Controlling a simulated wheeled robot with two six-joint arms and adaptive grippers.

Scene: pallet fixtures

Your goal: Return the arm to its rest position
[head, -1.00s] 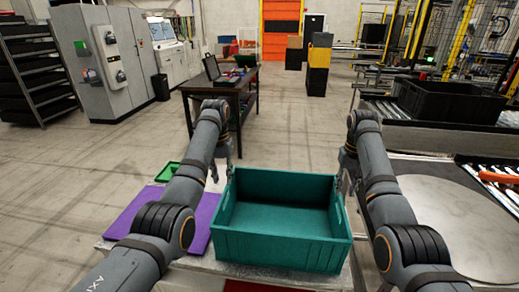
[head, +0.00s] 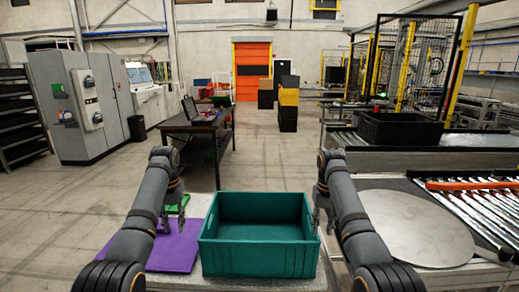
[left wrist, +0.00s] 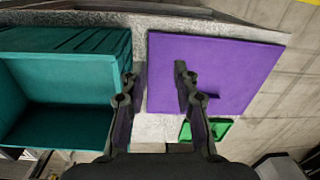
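My left gripper (head: 170,224) hangs pointing down over the purple mat (head: 190,250), left of the teal crate. In the left wrist view, its two fingers (left wrist: 158,80) are apart with nothing between them. My right gripper (head: 323,226) points down at the right side of the teal crate (head: 258,262); its fingers are small, and I cannot tell whether they are open. The crate looks empty inside. It also shows at the left of the left wrist view (left wrist: 80,78), beside the left gripper. Both arms reach forward, bent, on either side of the crate.
A green tray (head: 177,205) lies by the mat, partly behind my left arm. A round metal plate (head: 415,228) and a roller conveyor (head: 482,212) are at the right. A black crate (head: 400,130) stands further back. A dark workbench (head: 200,125) is behind at left.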

